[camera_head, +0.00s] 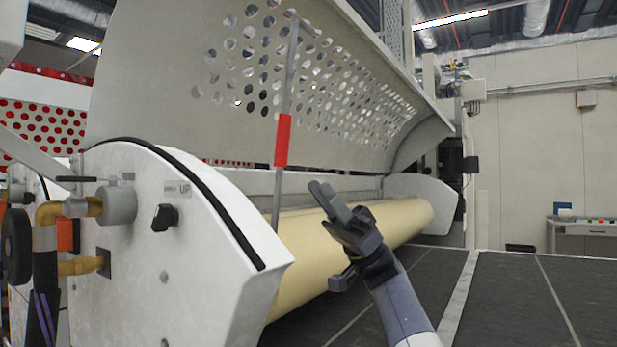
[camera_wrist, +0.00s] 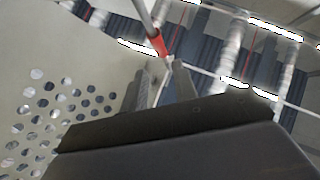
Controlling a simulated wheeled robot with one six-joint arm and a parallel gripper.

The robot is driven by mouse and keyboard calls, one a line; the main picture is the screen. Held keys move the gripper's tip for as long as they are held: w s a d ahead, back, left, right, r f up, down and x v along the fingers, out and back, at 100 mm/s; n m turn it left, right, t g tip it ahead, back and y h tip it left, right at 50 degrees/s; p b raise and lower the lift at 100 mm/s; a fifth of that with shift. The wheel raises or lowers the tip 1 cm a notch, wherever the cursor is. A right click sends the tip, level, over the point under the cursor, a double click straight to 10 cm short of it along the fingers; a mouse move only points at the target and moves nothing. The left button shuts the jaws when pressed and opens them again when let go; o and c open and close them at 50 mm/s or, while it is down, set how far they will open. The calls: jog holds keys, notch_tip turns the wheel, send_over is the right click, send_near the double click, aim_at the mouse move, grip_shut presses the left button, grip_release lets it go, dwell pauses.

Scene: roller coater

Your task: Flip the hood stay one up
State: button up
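The hood stay is a thin grey rod with a red sleeve (camera_head: 283,140). It stands nearly upright in the head view, running from the perforated hood (camera_head: 240,85) down behind the white side plate, where its lower end is hidden. My gripper (camera_head: 322,190) is to the right of the stay and below its red sleeve, pointing up and left. In the wrist view the red sleeve (camera_wrist: 158,44) shows beyond the fingertips (camera_wrist: 160,70), roughly in line with the gap between them. The fingers are apart, and I see no grip on the rod.
The hood is raised above the cream roller (camera_head: 305,250). The white side plate (camera_head: 190,260), with a black knob (camera_head: 164,217) and an "UP" label, stands at left. A dark conveyor bed (camera_head: 510,300) lies at right. The space right of the gripper looks clear.

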jog(key=shift+v, duration=1.2)
jog(key=p+x, duration=0.1)
jog(key=x, duration=1)
jog(key=shift+a+m+t+p, duration=0.15)
jog(key=shift+m+t+p, duration=0.15)
